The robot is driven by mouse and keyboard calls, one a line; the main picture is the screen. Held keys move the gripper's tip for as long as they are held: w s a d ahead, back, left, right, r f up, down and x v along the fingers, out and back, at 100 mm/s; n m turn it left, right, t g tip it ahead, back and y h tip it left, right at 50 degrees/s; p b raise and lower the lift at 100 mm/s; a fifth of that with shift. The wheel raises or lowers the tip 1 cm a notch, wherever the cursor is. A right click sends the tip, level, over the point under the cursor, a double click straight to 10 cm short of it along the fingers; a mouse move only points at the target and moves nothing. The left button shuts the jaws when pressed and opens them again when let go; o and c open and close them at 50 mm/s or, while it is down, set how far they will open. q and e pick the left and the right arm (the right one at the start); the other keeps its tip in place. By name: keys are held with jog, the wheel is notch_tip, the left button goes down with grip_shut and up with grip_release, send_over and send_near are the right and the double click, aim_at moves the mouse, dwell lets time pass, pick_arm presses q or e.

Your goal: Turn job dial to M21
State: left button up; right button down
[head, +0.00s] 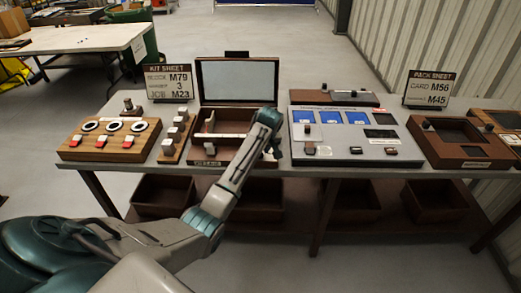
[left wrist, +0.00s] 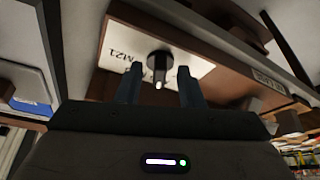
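The job dial (left wrist: 158,66) is a dark round knob with a pale mark at its lower end in the left wrist view. It sits on a white plate (left wrist: 205,66) in a wooden frame, with "M21" printed to its left. My left gripper (left wrist: 160,72) is open, its two dark fingers apart on either side of the dial as seen there. I cannot tell whether they touch it. In the head view my left gripper (head: 274,146) is over the right side of the open wooden case (head: 205,162); the dial is not clearly visible there. My right gripper is not in view.
A kit sheet sign (head: 169,82) reads M79, 3 and JOB M23. A button box (head: 110,139) stands left of the case, and a grey panel with blue screens (head: 345,153) stands close on its right. A pack sheet sign (head: 429,88) stands further right.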

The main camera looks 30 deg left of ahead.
pick_arm(q)
grip_shut()
